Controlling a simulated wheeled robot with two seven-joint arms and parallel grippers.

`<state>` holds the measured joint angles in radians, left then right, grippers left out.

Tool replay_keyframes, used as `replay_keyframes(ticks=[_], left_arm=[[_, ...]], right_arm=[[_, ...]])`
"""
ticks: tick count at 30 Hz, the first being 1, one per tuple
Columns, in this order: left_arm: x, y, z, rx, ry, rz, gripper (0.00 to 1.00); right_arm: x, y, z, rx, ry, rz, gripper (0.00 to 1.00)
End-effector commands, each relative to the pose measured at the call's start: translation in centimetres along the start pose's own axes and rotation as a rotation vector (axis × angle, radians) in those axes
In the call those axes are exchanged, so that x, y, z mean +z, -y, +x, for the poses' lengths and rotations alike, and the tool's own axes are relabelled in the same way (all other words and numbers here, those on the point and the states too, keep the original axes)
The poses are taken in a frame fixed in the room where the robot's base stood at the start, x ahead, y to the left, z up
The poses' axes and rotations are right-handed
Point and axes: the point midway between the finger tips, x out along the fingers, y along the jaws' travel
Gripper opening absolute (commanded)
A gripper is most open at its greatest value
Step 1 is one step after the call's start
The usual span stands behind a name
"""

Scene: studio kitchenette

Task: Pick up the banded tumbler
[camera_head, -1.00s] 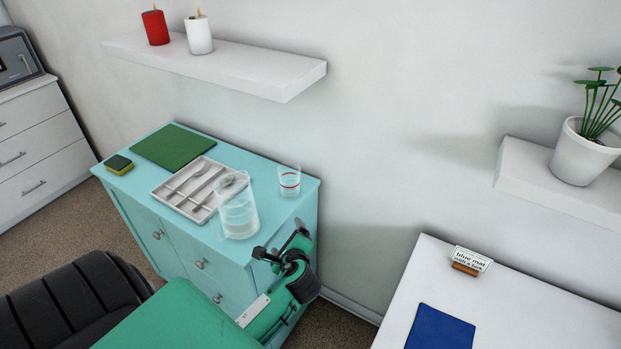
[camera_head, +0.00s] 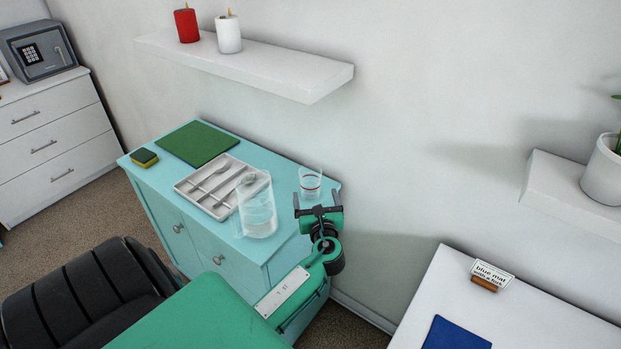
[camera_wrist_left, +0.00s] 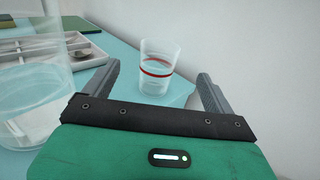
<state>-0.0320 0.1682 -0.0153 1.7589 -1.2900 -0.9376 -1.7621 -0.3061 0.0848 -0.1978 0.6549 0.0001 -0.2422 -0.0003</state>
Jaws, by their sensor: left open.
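The banded tumbler (camera_head: 311,183) is a clear glass with a red band, upright near the right end of the turquoise cabinet top. In the left wrist view the tumbler (camera_wrist_left: 156,68) stands beyond and between my open fingers. My left gripper (camera_head: 317,199) is open and empty, just in front of the tumbler and not closed around it. The gripper also shows in the wrist view (camera_wrist_left: 158,85). My right gripper is not in view.
A clear pitcher (camera_head: 259,212) stands close left of my left gripper. A cutlery tray (camera_head: 184,187), green board (camera_head: 197,143) and sponge (camera_head: 144,158) lie further left. A wall shelf (camera_head: 262,67) with candles hangs above. A white table (camera_head: 447,290) is at right.

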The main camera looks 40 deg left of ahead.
Motion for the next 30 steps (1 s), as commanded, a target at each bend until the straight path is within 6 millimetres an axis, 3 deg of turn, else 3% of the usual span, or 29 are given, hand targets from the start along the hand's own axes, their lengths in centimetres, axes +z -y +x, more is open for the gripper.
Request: replay_keyframes(ticks=[5,10,19,30], left_arm=[[0.3,0.0,3.4,0.002,0.003,0.000,0.89],[0.2,0.0,6.5,0.002,0.002,-0.001,0.89],[0.3,0.0,8.9,0.001,0.000,-0.003,0.89],[0.3,0.1,13.2,0.001,0.000,-0.004,0.89]], right_arm=[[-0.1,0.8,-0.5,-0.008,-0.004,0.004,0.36],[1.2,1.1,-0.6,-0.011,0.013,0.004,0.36],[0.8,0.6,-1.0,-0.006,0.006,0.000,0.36],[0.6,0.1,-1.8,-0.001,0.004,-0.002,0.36]])
